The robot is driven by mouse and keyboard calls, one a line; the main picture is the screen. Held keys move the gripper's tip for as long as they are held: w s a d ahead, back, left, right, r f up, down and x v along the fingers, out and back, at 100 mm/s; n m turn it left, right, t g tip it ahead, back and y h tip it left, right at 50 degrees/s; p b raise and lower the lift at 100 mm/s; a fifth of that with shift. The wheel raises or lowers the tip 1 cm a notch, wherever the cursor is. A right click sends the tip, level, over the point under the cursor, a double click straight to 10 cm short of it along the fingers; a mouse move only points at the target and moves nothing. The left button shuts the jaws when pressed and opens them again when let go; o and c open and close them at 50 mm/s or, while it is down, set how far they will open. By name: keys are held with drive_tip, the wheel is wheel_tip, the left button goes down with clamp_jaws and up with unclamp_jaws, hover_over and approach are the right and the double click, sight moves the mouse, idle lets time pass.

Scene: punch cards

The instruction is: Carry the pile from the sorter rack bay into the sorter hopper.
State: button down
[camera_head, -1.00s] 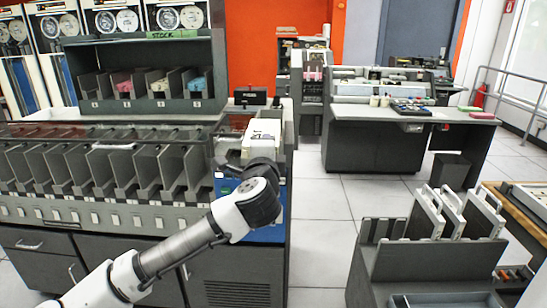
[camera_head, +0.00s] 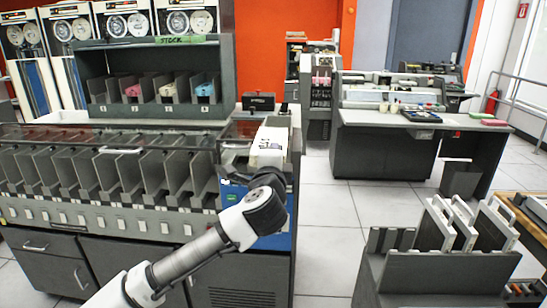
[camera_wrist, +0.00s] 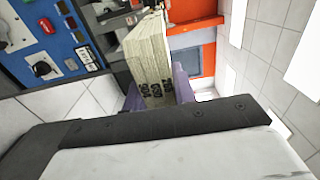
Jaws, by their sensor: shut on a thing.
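The pile of cream punch cards (camera_wrist: 150,50) stands between the two purple-grey fingers of my gripper (camera_wrist: 158,88) in the wrist view, with dark print at its near end. My gripper is shut on it. In the head view the pile (camera_head: 270,143) shows as a pale block at the right end of the sorter (camera_head: 110,205). My own wrist hides the fingers there. The sorter's hopper area (camera_head: 234,148) lies at the machine's right end, just left of the pile. I cannot tell whether the pile touches it.
The blue control panel (camera_wrist: 62,42) with knobs is left of the pile in the wrist view. A stock shelf (camera_head: 150,110) with coloured card piles stands behind the sorter. A grey rack (camera_head: 430,275) with upright white-framed plates is at the right. Tiled floor (camera_head: 335,225) lies clear between.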

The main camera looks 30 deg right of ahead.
sight(278, 136)
drive_tip(key=shift+w+d+r, duration=0.1)
drive_tip(key=shift+w+d, duration=0.1)
drive_tip(key=shift+w, duration=0.05)
drive_tip(key=shift+x, duration=1.55)
drive_tip(key=shift+p+x, duration=0.35)
drive_tip(key=shift+x, duration=1.9)
drive_tip(key=shift+p+x, duration=0.5)
drive_tip(key=shift+x, duration=1.75)
